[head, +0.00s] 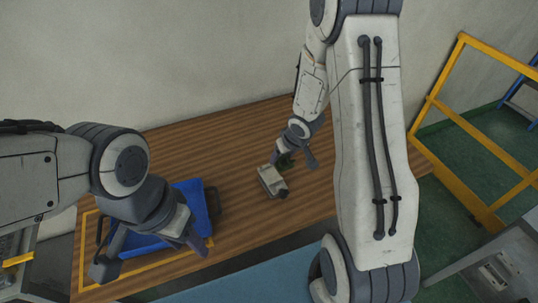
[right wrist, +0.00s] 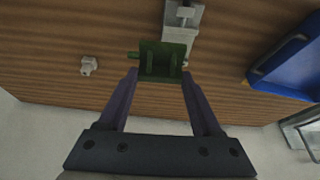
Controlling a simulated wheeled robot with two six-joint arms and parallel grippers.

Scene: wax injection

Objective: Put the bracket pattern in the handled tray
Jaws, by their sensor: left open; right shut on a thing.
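The bracket pattern is a small dark green piece. My right gripper (right wrist: 160,78) is shut on this bracket pattern (right wrist: 162,60) at the fingertips. In the head view the green bracket pattern (head: 286,160) shows just behind a grey metal block (head: 271,181), partly hidden by the gripper. Whether it touches the block, I cannot tell. The handled tray (head: 202,207) is blue with dark handles and sits at the left of the table; its edge also shows in the right wrist view (right wrist: 290,62). My left gripper (head: 150,252) is open above the tray's near side and hides much of it.
The wooden table (head: 238,150) is bare between the tray and the grey block. A yellow outline surrounds the tray. A small whitish part (right wrist: 88,66) lies on the wood in the right wrist view. A yellow rail frame (head: 475,135) stands at the right.

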